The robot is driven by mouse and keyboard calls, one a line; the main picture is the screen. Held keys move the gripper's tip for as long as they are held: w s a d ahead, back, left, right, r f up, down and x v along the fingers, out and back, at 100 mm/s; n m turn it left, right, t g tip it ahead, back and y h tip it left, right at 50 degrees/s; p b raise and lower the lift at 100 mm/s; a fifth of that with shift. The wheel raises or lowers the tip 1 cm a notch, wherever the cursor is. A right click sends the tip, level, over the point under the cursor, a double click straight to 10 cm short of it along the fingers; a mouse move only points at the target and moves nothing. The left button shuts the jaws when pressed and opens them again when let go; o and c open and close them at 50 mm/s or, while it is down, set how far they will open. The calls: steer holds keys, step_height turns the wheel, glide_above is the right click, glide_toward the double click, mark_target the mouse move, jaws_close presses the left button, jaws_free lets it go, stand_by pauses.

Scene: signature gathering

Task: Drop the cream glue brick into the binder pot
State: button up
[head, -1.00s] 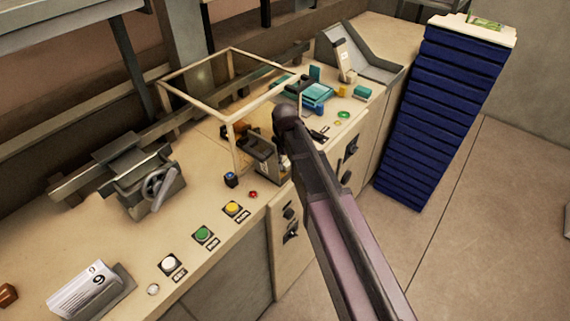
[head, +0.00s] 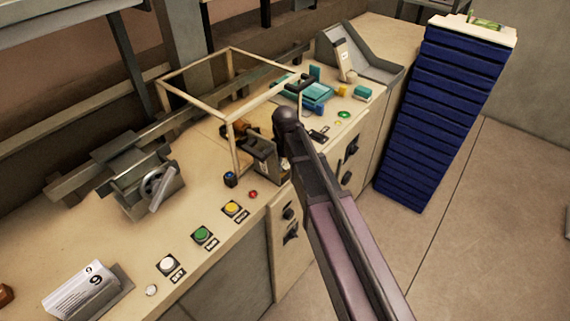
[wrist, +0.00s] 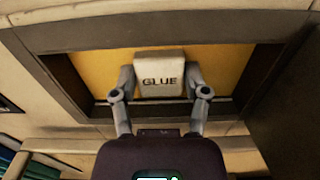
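The cream glue brick (wrist: 160,75), marked GLUE, is between the two fingers of my gripper (wrist: 160,82) in the wrist view. Both fingers press on its sides. Behind the brick is a rectangular opening with a dark frame and an amber-yellow inside, which looks like the binder pot (wrist: 225,57). The brick overlaps the amber area in this view; I cannot tell its height above it. In the head view my gripper (head: 262,150) is by the front of a cream open frame, and the brick cannot be made out there.
The cream open frame (head: 262,103) rises over the worktop around my gripper. A clamp with a handwheel (head: 157,185) stands to the left. Coloured buttons (head: 201,236) line the front edge. Teal blocks (head: 310,92) lie behind right, and a tall blue stack (head: 440,115) stands at right.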

mark_target(285, 164)
steer(key=shift+o, duration=1.1)
steer(key=shift+r, duration=0.2)
step_height(285, 164, up, 13)
steer(key=p, duration=1.3)
steer(key=shift+f, duration=0.1)
steer(key=s+d+m, duration=1)
steer(key=s+d, duration=0.4)
steer(key=d, duration=0.4)
steer(key=shift+s+d, duration=0.2)
steer(key=shift+d, duration=0.05)
